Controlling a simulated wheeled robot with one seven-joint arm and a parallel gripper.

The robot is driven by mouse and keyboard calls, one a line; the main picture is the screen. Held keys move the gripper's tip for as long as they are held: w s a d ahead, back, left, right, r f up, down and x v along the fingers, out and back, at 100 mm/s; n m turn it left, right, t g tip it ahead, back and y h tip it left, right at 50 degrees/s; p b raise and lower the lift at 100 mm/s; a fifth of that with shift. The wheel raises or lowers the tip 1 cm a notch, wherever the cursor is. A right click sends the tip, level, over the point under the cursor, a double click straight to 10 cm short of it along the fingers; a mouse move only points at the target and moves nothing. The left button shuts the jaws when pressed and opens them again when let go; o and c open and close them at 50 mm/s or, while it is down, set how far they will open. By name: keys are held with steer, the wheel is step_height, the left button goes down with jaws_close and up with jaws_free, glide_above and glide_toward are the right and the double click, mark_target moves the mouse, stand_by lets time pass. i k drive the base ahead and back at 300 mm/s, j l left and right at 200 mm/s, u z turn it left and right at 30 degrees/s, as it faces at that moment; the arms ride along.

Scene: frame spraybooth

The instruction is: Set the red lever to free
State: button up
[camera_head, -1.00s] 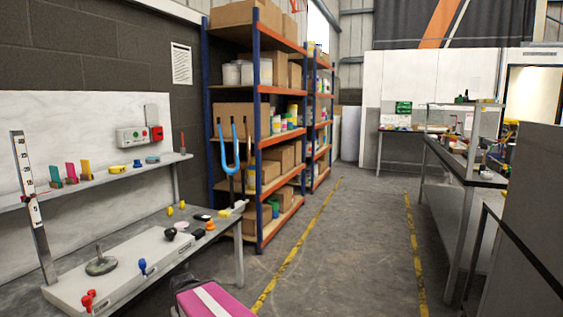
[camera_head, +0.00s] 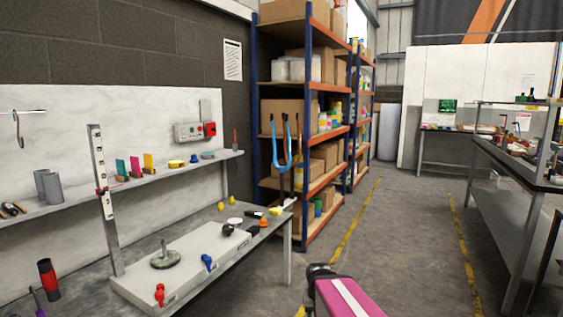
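A red lever (camera_head: 159,295) sits at the near front edge of a pale panel (camera_head: 190,249) on the bench. Its set position and any marking beside it are too small to read. A blue lever (camera_head: 207,262) is on the same panel, farther back and to the right. A pink part with a white stripe and a dark end, likely my own arm, shows at the bottom, right of the bench and apart from the levers. My gripper cannot be made out.
The panel also bears a round grey disc with a stem (camera_head: 165,259) and a black knob (camera_head: 228,230). A measuring post (camera_head: 104,195) stands behind it at left. A shelf (camera_head: 150,183) runs above the bench. Open floor (camera_head: 400,250) lies to the right.

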mark_target(160, 294)
steer(key=u, duration=1.55)
